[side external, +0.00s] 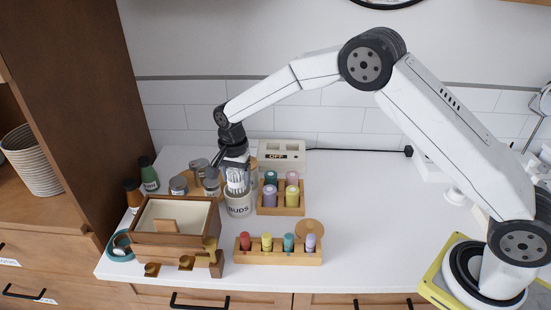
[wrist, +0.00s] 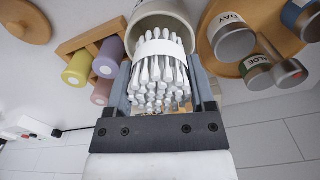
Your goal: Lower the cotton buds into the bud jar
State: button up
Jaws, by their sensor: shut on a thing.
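The bundle of white cotton buds (side external: 236,182) has a pale band around it and stands about upright. My gripper (side external: 235,164) is shut on it from above; in the wrist view the two fingers (wrist: 161,68) flank the bundle (wrist: 160,85). The bud jar (side external: 239,208), a pale pot marked BUDS, stands directly below on the counter. The bundle's lower end is at the jar's mouth and looks partly inside; the depth is hidden. In the wrist view the jar (wrist: 165,9) shows beyond the banded end.
A wooden rack of coloured rolls (side external: 281,211) stands right of the jar, with a rack of small bottles (side external: 278,258) in front. A wooden box (side external: 174,222) is front left. Tins (side external: 179,186) stand close left. A white OFF unit (side external: 282,153) is behind.

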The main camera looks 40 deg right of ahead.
aim_at(235, 170)
jog(key=shift+f, duration=1.3)
jog(key=shift+s+f, duration=0.1)
jog(key=shift+f, duration=0.1)
jog(key=o, duration=1.2)
jog(key=shift+c, duration=0.2)
jog(key=shift+d, duration=0.1)
jog(key=r, duration=0.8)
jog(key=shift+w, duration=0.2)
jog(key=shift+a+r, duration=0.2)
jog(key=shift+r, duration=0.15)
